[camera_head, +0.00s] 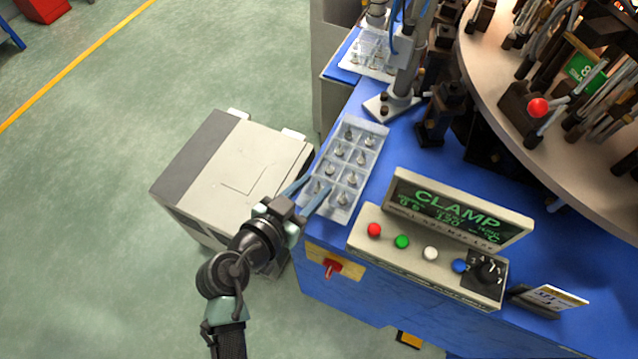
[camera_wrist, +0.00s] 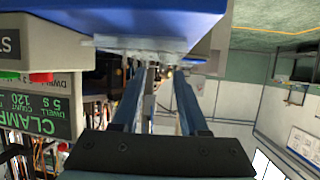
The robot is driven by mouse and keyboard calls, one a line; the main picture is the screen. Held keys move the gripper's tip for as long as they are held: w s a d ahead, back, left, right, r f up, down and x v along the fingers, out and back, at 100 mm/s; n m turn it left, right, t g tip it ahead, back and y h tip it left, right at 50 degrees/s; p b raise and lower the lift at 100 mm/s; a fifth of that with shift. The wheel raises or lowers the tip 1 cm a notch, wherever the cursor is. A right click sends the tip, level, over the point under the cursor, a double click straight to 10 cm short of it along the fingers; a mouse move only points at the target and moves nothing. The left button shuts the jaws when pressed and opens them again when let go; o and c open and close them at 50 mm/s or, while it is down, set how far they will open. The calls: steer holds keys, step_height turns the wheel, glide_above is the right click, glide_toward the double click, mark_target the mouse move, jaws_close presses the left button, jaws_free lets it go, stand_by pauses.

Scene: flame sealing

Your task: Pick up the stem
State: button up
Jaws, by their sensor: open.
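Several small stems (camera_head: 352,178) stand upright in the compartments of a clear tray (camera_head: 377,129) on the blue tabletop, each with a grey body. My gripper (camera_head: 316,186) is open at the tray's near left end, with its two long blue fingers reaching over the tray's edge. One stem (camera_head: 318,187) shows between the fingertips, and I cannot tell whether either finger touches it. In the wrist view the open fingers (camera_wrist: 158,76) point toward the tray, which shows edge-on (camera_wrist: 150,43). The stems are not clear in that view.
A control box (camera_head: 415,250) with coloured buttons and a CLAMP display (camera_head: 458,212) stands right of the tray. A post with a base (camera_head: 392,105) stands behind it. A large round machine table (camera_head: 560,130) fills the upper right. A grey cabinet (camera_head: 235,165) stands left.

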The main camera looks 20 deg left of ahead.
mark_target(319, 186)
steer(key=shift+x, duration=1.5)
steer(key=shift+r, duration=0.1)
steer(key=shift+c, duration=0.3)
jaws_close()
